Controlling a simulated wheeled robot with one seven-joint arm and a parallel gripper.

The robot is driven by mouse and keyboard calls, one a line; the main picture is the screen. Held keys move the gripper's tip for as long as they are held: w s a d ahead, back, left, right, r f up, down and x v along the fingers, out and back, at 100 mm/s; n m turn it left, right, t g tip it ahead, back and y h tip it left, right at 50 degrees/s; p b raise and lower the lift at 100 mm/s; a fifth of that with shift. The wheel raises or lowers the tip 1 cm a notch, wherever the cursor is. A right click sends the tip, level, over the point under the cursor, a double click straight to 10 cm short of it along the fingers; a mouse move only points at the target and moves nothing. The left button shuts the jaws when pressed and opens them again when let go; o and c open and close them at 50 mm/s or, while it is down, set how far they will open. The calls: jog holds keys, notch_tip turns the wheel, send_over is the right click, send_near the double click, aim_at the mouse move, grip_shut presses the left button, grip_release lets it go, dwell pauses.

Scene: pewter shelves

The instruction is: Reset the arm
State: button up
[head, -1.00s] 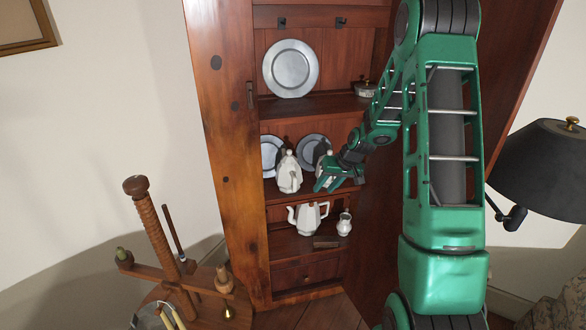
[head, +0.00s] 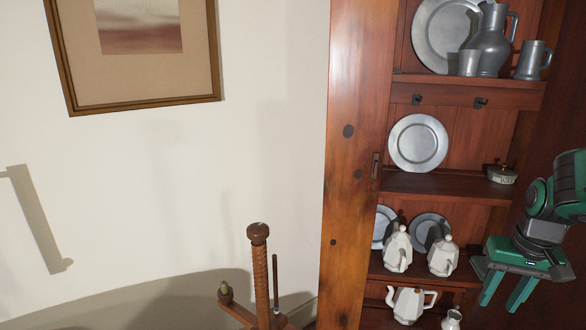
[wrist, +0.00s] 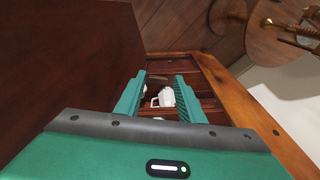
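My gripper (head: 502,302) is at the right of the head view, in front of the wooden cupboard. Its two green fingers point down and stand apart with nothing between them. In the wrist view my gripper (wrist: 158,98) also shows open and empty, with a white pot (wrist: 165,97) in the cupboard beyond the fingers. My arm runs off the right edge of the head view. Two white lidded pots, one left (head: 398,250) and one right (head: 443,256), stand on a shelf to the left of the gripper, apart from it.
A white teapot (head: 409,303) stands on the shelf below. Pewter plates and a jug (head: 492,42) fill upper shelves, and a round tin (head: 502,174) sits above the gripper.

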jog(key=s+a+r+m, duration=0.1)
jog(key=s+a, duration=0.1)
jog(key=s, duration=0.6)
jog(key=s+a+r+m+g, duration=0.1)
jog(key=s+a+r, duration=0.1)
jog(key=s, duration=0.7)
jog(key=shift+r+g+y, duration=0.15)
jog(key=shift+g+y, duration=0.15)
